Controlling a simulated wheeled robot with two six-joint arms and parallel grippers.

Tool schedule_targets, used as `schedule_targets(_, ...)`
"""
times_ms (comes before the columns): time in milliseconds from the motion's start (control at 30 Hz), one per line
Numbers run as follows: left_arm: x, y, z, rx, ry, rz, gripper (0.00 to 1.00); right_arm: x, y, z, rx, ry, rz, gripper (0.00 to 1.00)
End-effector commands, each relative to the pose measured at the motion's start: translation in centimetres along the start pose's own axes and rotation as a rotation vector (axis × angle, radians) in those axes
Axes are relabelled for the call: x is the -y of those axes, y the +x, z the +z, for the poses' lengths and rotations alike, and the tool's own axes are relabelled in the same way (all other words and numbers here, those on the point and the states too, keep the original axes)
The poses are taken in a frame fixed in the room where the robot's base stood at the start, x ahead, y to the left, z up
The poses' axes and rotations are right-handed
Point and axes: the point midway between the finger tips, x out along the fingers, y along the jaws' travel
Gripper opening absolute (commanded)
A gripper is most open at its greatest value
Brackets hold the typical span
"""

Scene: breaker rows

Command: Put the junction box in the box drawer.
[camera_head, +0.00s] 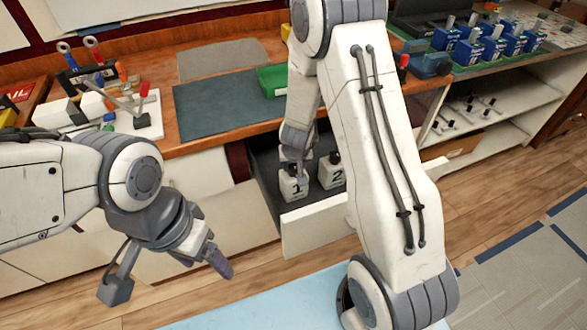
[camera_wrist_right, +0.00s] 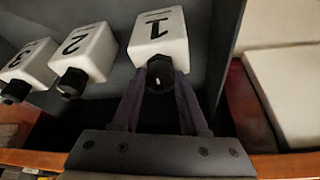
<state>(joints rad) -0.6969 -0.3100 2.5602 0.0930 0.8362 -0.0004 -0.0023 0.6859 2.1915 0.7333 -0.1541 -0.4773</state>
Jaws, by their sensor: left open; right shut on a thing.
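A white junction box marked 1 (camera_head: 293,188) is inside the open box drawer (camera_head: 318,228), upright, near the drawer's front left. In the right wrist view the box (camera_wrist_right: 158,40) has a black knob on top, between my two fingers. My right gripper (camera_head: 293,160) reaches down into the drawer and is shut on that knob; the fingers also show in the wrist view (camera_wrist_right: 160,95). Whether the box touches the drawer floor is hard to tell. My left gripper (camera_head: 204,258) is open and empty, in front of the cabinet, left of the drawer.
A white box marked 2 (camera_head: 331,174) stands beside it; one marked 3 (camera_wrist_right: 30,66) shows further along. My right arm hides the drawer's right part. The wooden bench above bears a dark mat (camera_head: 215,108), a green tray (camera_head: 271,80) and, at right, blue devices (camera_head: 468,50).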

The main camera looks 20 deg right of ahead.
Motion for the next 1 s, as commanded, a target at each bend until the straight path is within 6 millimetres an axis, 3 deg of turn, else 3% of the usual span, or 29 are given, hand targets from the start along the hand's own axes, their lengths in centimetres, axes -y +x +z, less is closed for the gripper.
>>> schedule_targets(233,0.0,0.3,0.0,0.000,0.000,0.000,0.74,0.2,0.3,0.0,-0.003,-0.002,-0.001,0.00)
schedule_targets(267,0.0,0.2,0.0,0.000,0.000,0.000,0.74,0.2,0.2,0.1,-0.001,-0.002,-0.001,0.54)
schedule_targets(300,0.0,0.1,0.0,0.000,0.000,0.000,0.74,0.2,0.2,0.1,-0.001,-0.002,-0.001,0.70)
schedule_targets(333,0.0,0.1,0.0,0.000,0.000,0.000,0.74,0.2,0.2,0.1,0.000,-0.002,-0.001,0.73)
schedule_targets(700,0.0,-0.3,0.0,0.000,0.000,0.000,0.74,0.2,-0.3,-0.2,-0.001,-0.003,-0.001,0.73)
schedule_targets(867,-0.1,-1.9,-0.1,0.000,0.000,0.000,0.74,0.2,-3.0,-0.3,-0.002,-0.003,-0.002,0.73)
schedule_targets(1000,-0.3,-3.8,-0.2,0.000,0.000,0.000,0.74,0.2,-6.3,-0.4,-0.003,-0.003,-0.002,0.73)
